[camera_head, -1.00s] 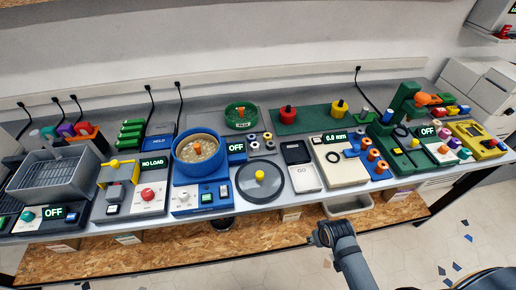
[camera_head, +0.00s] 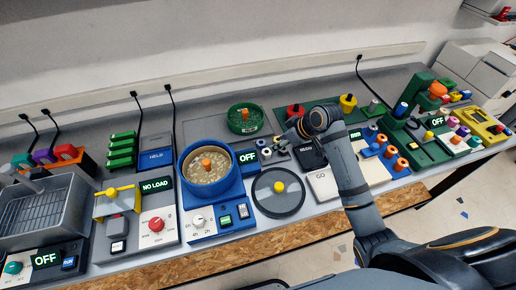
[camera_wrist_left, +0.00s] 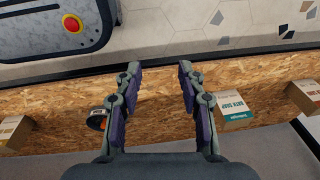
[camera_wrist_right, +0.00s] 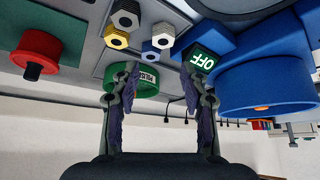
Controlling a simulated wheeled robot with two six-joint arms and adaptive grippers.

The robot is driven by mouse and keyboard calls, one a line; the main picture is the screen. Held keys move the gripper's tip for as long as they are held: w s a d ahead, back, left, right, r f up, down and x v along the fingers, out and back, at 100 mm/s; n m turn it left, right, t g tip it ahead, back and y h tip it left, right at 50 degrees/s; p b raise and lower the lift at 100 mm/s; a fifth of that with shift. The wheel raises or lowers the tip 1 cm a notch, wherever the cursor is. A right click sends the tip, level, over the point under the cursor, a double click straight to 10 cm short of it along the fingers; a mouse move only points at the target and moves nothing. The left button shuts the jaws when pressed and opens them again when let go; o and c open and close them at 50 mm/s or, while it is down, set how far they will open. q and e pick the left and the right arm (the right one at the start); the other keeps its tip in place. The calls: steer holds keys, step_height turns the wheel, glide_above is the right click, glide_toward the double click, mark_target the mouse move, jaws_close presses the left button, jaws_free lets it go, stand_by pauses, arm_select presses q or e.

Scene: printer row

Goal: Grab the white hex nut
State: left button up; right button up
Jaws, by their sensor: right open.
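Several hex nuts sit in a small group on the bench. A yellowish nut (camera_wrist_right: 116,38) and a bluish-grey nut (camera_wrist_right: 150,49) are close by. In the head view the nuts (camera_head: 266,153) are beside my right gripper (camera_head: 284,140), which partly covers the group. My right gripper is open and empty, also in its wrist view (camera_wrist_right: 162,73). My left gripper (camera_wrist_left: 158,68) is open and empty over the floor and lower shelf.
A green dish (camera_head: 243,119), a blue bowl unit (camera_head: 222,190) and a dark round plate (camera_head: 293,203) surround the nuts. Red (camera_head: 295,110) and yellow (camera_head: 347,101) knobbed pieces stand on a green mat behind. A black and white scale (camera_head: 322,186) is to the right.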

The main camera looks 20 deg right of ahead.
mark_target(267, 152)
steer(key=f, duration=0.3)
steer(key=shift+w+a, duration=0.25)
steer(key=shift+a, duration=0.05)
steer(key=shift+w+a+f, duration=0.4)
steer(key=shift+w+f, duration=0.1)
steer(key=shift+w, duration=0.05)
steer(key=shift+w+a+f+p, duration=0.15)
steer(key=shift+a+f+p, duration=0.1)
steer(key=shift+f+p, duration=0.5)
steer(key=x, duration=0.2)
steer(key=shift+f, duration=0.3)
steer(key=shift+w+a+f, duration=0.15)
steer(key=shift+a+f, duration=0.05)
steer(key=shift+f, duration=0.15)
steer(key=c, duration=0.4)
steer(key=shift+c, duration=1.4)
arm_select(q)
steer(key=s, duration=0.1)
steer(key=s+d+r, duration=0.1)
steer(key=s+d, duration=0.1)
steer(key=s, duration=0.1)
steer(key=shift+d+r, duration=0.2)
steer(key=shift+r, duration=0.15)
